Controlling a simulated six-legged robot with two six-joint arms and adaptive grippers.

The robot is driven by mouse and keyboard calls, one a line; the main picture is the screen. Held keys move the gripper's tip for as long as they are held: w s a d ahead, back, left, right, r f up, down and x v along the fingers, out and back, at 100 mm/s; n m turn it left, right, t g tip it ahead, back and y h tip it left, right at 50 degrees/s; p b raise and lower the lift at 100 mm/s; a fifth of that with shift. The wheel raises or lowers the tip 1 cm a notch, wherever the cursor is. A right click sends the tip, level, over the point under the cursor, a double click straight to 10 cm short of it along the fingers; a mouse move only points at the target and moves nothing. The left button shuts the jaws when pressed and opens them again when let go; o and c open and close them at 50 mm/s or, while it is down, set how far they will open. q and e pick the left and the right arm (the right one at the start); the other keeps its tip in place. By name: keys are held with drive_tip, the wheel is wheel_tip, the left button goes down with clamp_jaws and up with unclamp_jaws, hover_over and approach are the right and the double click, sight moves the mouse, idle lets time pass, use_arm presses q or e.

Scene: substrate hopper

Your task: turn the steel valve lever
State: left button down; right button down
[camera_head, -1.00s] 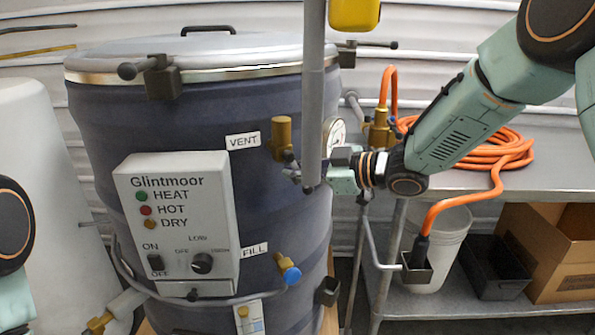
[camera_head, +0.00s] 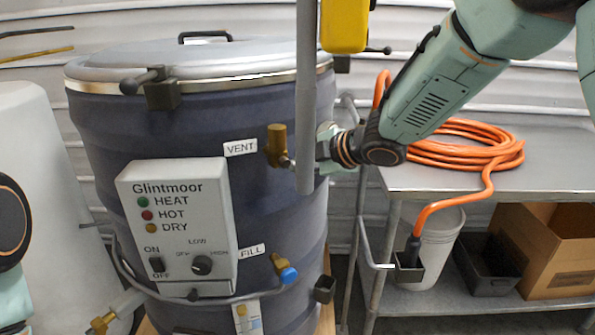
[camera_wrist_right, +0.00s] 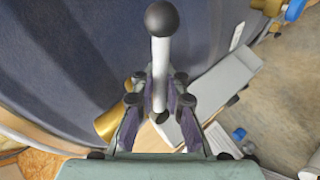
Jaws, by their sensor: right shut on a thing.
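The steel valve lever (camera_wrist_right: 160,65) is a pale rod with a black ball knob, in the middle of the right wrist view. My right gripper (camera_wrist_right: 161,100) is shut on it, one finger on each side and the knob beyond the fingers. The brass valve body (camera_wrist_right: 113,120) is just left of the fingers. In the head view the brass valve (camera_head: 277,145) is on the dark drum by the VENT label. There my right gripper (camera_head: 322,160) reaches in from the right, its fingertips mostly hidden by a grey hanging pole. My left gripper is out of view; only arm parts show.
The grey pole (camera_head: 306,100) hangs in front of the gripper, beside a yellow box (camera_head: 344,25). The control box (camera_head: 178,220) and a blue-knobbed brass FILL valve (camera_head: 283,268) are on the drum. A coiled orange hose (camera_head: 470,145) lies on the metal table (camera_head: 450,180) at right.

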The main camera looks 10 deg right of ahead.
drive_tip(key=n+h+b, duration=0.1)
drive_tip(key=h+b, duration=0.1)
drive_tip(key=shift+d+r+n+t+b, duration=0.1)
drive_tip(key=shift+r+n+t+b, duration=0.2)
drive_tip(key=shift+r+n+b, duration=0.1)
drive_tip(key=shift+r+h+b, duration=0.2)
drive_tip(key=shift+h+b, duration=0.1)
drive_tip(key=shift+b, duration=0.05)
drive_tip(key=shift+r, duration=0.1)
drive_tip(key=c, duration=1.8)
unclamp_jaws()
drive_tip(key=o, duration=0.3)
drive_tip(key=shift+s+d+r, duration=0.1)
drive_tip(key=shift+s+r, duration=0.1)
drive_tip(key=shift+o, duration=0.5)
drive_tip(key=shift+w+f, duration=0.1)
drive_tip(key=shift+w, duration=0.15)
drive_tip(key=v, duration=0.7)
drive_tip(key=shift+s, duration=0.3)
